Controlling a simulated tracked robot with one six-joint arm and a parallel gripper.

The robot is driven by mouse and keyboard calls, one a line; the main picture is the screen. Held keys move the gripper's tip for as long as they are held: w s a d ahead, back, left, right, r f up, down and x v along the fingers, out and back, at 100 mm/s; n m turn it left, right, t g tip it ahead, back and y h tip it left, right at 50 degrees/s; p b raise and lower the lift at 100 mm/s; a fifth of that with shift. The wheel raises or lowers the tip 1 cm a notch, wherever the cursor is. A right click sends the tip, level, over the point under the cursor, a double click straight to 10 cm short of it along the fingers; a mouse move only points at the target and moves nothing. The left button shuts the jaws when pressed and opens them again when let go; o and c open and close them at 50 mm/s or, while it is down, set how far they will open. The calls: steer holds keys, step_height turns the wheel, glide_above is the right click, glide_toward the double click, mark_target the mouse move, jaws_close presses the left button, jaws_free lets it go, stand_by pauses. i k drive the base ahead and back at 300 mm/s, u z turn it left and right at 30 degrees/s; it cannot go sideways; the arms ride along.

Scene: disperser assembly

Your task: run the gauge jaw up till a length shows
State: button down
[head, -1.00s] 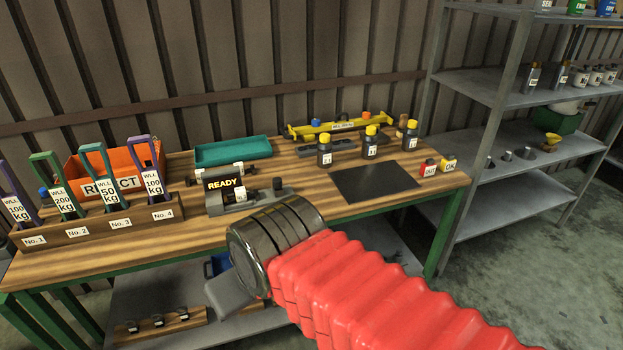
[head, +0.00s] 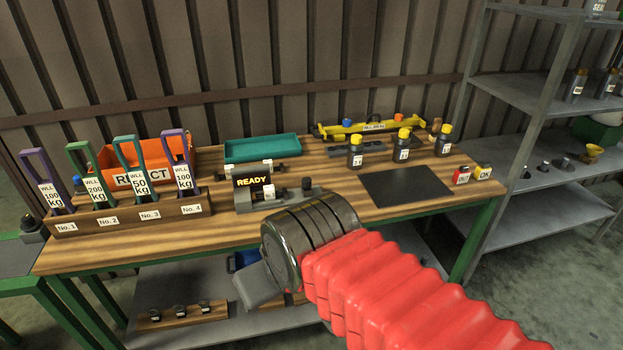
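The gauge (head: 284,199) stands on the wooden bench, a grey block with a black display (head: 254,182) that reads READY. A small dark knob-like part with a pale piece (head: 307,187) stands up on its right side; I take it for the jaw but cannot be sure. No length shows on the display. My arm reaches in from the lower right, its end in front of the bench's front edge, below and nearer than the gauge. A grey part of my gripper (head: 259,292) shows below the arm's dark end; its fingers are mostly hidden.
A wooden rack (head: 130,217) holds several tagged shackles at left, before an orange REJECT bin (head: 148,157). A teal tray (head: 262,148), dark bottles (head: 402,147), a black mat (head: 407,187) and red OUT and yellow OK blocks (head: 483,173) are on the bench. Grey shelving stands right.

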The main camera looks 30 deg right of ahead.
mark_target(306, 182)
steer(key=i, duration=0.95)
steer(key=z, duration=0.05)
